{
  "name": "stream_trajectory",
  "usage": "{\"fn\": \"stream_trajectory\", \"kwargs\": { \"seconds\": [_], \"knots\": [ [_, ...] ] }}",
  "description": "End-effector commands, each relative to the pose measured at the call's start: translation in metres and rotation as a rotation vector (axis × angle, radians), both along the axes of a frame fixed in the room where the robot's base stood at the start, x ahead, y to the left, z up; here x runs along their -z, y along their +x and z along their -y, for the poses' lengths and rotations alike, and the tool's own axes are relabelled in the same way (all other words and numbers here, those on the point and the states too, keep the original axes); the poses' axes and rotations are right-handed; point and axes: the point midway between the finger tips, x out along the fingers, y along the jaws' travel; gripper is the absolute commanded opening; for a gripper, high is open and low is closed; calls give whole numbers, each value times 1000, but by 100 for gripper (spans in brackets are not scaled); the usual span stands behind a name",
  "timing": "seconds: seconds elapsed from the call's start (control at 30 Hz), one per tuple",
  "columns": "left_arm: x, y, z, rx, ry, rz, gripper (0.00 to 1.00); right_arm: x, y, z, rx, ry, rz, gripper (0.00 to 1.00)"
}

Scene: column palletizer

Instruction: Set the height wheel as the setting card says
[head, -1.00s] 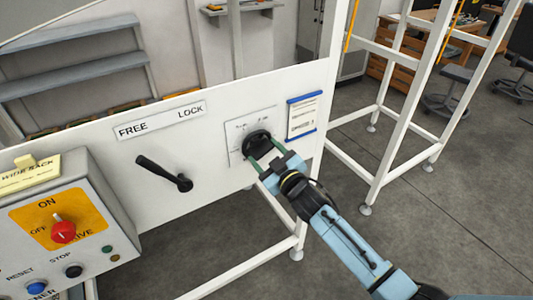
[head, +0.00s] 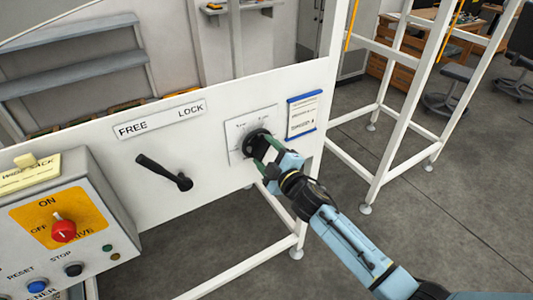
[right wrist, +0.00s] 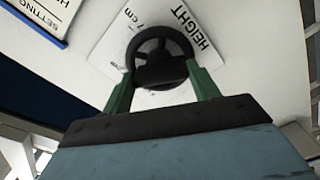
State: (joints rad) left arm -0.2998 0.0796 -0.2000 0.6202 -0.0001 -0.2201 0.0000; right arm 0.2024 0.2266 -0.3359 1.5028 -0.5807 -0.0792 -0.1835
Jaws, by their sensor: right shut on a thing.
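The height wheel (head: 256,143) is a black handwheel on a white dial plate (head: 238,130), mounted on the white panel. In the right wrist view the wheel (right wrist: 160,47) sits on the plate marked HEIGHT and cm (right wrist: 193,22). My right gripper (head: 266,158) is shut on the wheel, its green fingers on either side of the rim in the right wrist view (right wrist: 160,88). The setting card (head: 303,115), blue-edged, hangs right of the dial; its small text is not legible. A corner of it shows in the right wrist view (right wrist: 45,15). My left gripper is not in view.
A black lever (head: 166,173) sits below the FREE/LOCK label (head: 160,120), left of the wheel. A grey control box (head: 75,215) with a red ON/OFF knob (head: 63,231) stands at lower left. White frame posts (head: 405,110) stand on the right over open floor.

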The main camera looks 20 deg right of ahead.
Motion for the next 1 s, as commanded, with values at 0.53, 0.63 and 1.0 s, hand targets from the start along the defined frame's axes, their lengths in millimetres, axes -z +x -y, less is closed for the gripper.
{"fn": "stream_trajectory", "kwargs": {
  "seconds": [0.53,0.63,1.0],
  "knots": [
    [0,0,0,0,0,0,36,1,0,0,0,-7,0,76],
    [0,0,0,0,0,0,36,1,0,0,0,-7,0,82],
    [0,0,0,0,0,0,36,1,-9,3,0,-7,0,82]
  ]
}}
